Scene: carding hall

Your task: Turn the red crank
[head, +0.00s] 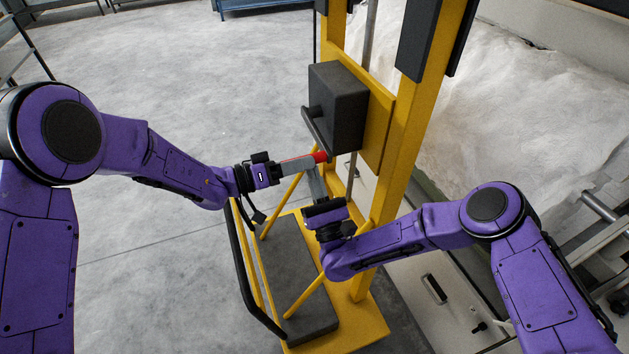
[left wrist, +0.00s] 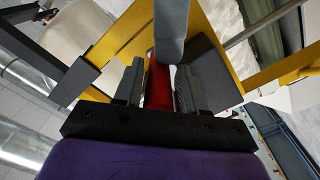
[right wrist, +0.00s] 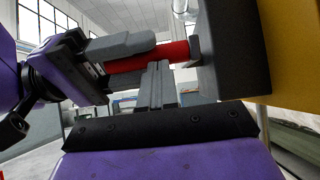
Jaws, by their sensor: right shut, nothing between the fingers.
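The crank has a dark arm (head: 315,130) on a dark box and a red handle (head: 321,157) at its end. My left gripper (head: 300,162) lies along the handle from the left. In the left wrist view the red handle (left wrist: 158,82) sits between its two fingers, close against them. My right gripper (head: 316,182) is just below the handle, fingers together with nothing between them. In the right wrist view its fingertips (right wrist: 157,75) reach up to the red handle (right wrist: 125,64), between my left gripper and the crank arm's end. I cannot tell whether they touch it.
The dark box (head: 341,102) is mounted on a yellow upright frame (head: 404,130). A yellow base with a dark platform (head: 290,270) and a black-topped rail (head: 243,265) is below. White fibre (head: 530,120) is piled at the right. The floor at the left is clear.

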